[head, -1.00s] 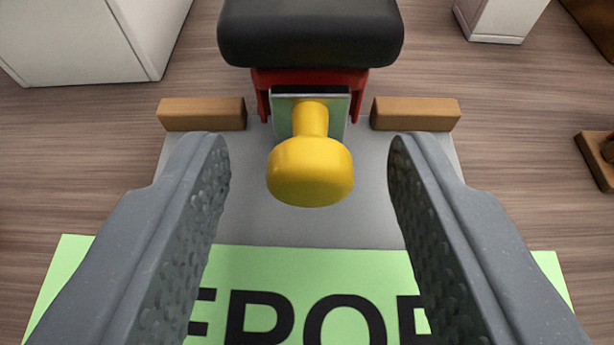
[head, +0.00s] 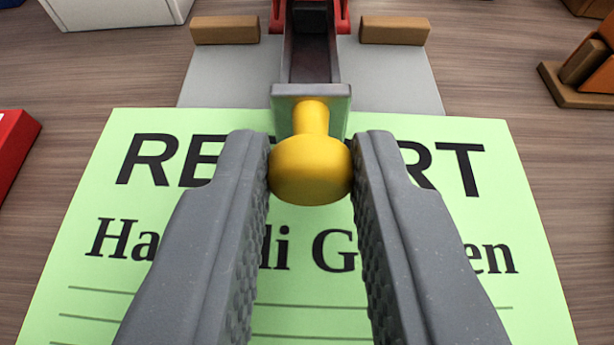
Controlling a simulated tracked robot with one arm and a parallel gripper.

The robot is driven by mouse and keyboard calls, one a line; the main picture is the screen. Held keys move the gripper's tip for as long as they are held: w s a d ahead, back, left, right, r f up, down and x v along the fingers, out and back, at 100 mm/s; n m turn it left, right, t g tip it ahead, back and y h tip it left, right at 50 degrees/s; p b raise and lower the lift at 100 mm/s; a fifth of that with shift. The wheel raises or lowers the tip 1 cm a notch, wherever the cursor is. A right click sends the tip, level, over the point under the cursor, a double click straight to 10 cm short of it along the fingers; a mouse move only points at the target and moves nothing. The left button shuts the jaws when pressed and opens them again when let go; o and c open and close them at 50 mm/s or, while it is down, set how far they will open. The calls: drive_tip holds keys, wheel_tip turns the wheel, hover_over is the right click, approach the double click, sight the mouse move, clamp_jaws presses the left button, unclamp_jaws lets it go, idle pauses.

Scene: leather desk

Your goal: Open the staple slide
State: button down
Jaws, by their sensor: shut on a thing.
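The staple slide (head: 311,62) is a dark, open-topped metal channel drawn out of the red stapler (head: 277,15) towards me. Its grey front plate (head: 285,97) carries a yellow knob (head: 310,172). My gripper (head: 310,165) is shut on the knob, one finger at each side. The slide extends past the grey base plate (head: 400,75) and over the green report sheet (head: 420,270). The channel looks empty where I see into it. Most of the stapler is beyond the top edge of the picture.
Two wooden blocks (head: 225,30) (head: 395,30) stand on the base plate on either side of the stapler. A wooden object (head: 590,75) is at the right, a red object (head: 12,150) at the left edge, and a white box (head: 115,10) at the top left.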

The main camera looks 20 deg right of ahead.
drive_tip(key=shift+s+a, duration=0.2)
drive_tip(key=shift+s, duration=0.1)
drive_tip(key=c, duration=1.3)
unclamp_jaws()
drive_tip(key=shift+o, duration=0.2)
drive_tip(key=p+v, duration=0.2)
drive_tip(key=v, duration=1.1)
drive_tip(key=shift+s+r, duration=0.15)
drive_tip(key=shift+s, duration=0.2)
drive_tip(key=shift+a, duration=0.1)
